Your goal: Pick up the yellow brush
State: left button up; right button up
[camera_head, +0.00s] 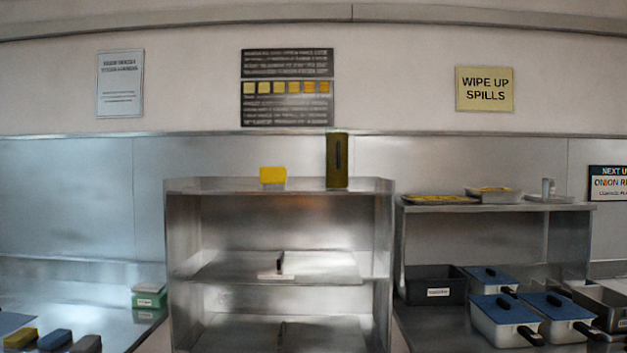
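A yellow brush (20,338) with a dark lower part lies on the steel counter at the lower left of the head view. A similar blue brush (55,340) lies just to its right, and a brownish-grey one (87,344) beyond that is cut off by the bottom edge. The bristles cannot be made out clearly. Neither of my grippers is in view.
A green and white box (149,297) stands behind on the left steel counter (115,320). A steel shelf unit (180,240) rises to the right, with a yellow block (272,175) and a tall olive container (337,160) on top. Lidded pans (505,318) crowd the right counter.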

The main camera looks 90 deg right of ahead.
aim_at(270, 178)
jog(key=z, duration=2.55)
jog(key=u, duration=4.35)
jog(key=z, duration=4.35)
